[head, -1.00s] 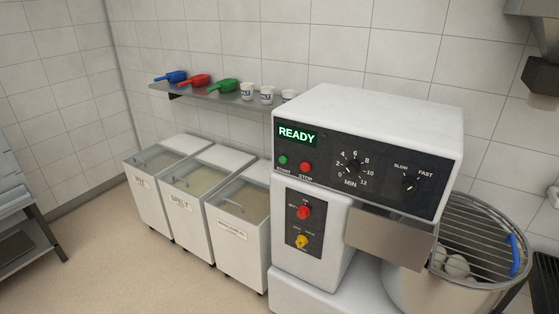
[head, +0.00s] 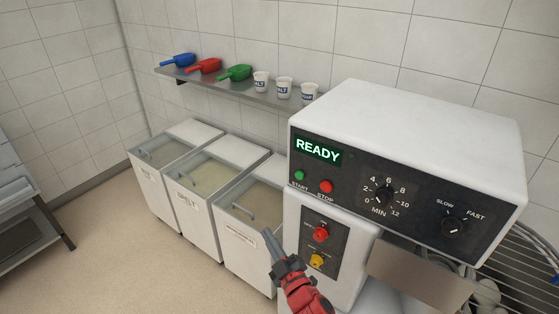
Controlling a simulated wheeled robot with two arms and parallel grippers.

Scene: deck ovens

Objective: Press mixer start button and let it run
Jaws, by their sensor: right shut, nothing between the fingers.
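The mixer (head: 410,130) is a white machine with a black control panel at the right of the head view. Its green display (head: 318,150) reads READY. The green start button (head: 299,175) is below the display, left of the red stop button (head: 326,186). My right gripper (head: 268,238) is red and black with grey fingers. It is shut and empty, below and left of the start button, in front of the right-hand bin and apart from the button. My left gripper is not in view.
A timer dial (head: 383,195) and a speed knob (head: 453,226) sit on the panel. A lower plate has a red switch (head: 320,234) and a yellow one (head: 317,260). A wire-guarded bowl (head: 525,262) is at right. Lidded bins (head: 186,199) stand left, under a shelf (head: 230,88) with scoops and cups.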

